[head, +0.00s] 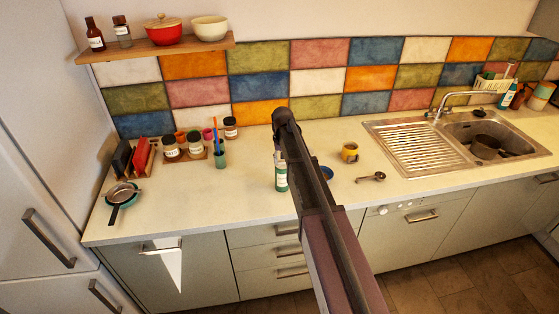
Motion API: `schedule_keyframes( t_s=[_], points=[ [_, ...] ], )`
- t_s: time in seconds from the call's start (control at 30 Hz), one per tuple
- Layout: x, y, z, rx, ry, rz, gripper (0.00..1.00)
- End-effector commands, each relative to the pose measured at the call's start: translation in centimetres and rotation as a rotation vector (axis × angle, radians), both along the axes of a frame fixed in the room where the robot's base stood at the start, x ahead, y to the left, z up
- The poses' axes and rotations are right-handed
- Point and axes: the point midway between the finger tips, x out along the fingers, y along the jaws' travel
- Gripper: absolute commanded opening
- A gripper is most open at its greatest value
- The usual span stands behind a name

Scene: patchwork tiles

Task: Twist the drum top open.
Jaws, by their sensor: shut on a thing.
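My arm reaches up across the middle of the head view, and its links cover part of the counter. My gripper and whatever it may hold are hidden behind the arm. A small blue thing (328,174) shows just right of the arm, partly covered by it. I cannot tell whether it is the drum. No drum top can be made out clearly.
A green bottle with a white label (281,178) stands close left of the arm. A yellow mug (349,153) and a spoon (371,177) lie to the right, before the sink (480,140). Several jars (171,148) stand left.

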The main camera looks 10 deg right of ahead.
Motion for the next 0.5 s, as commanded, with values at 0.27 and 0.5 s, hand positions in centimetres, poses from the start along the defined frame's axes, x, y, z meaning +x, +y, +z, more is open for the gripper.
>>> schedule_keyframes(
  t_s=[0.27,0.5],
  points=[
    [-0.04,0.03,-0.04,0.000,0.001,0.060,0.07],
    [-0.04,0.05,-0.02,0.000,0.001,0.059,0.07]
  ],
)
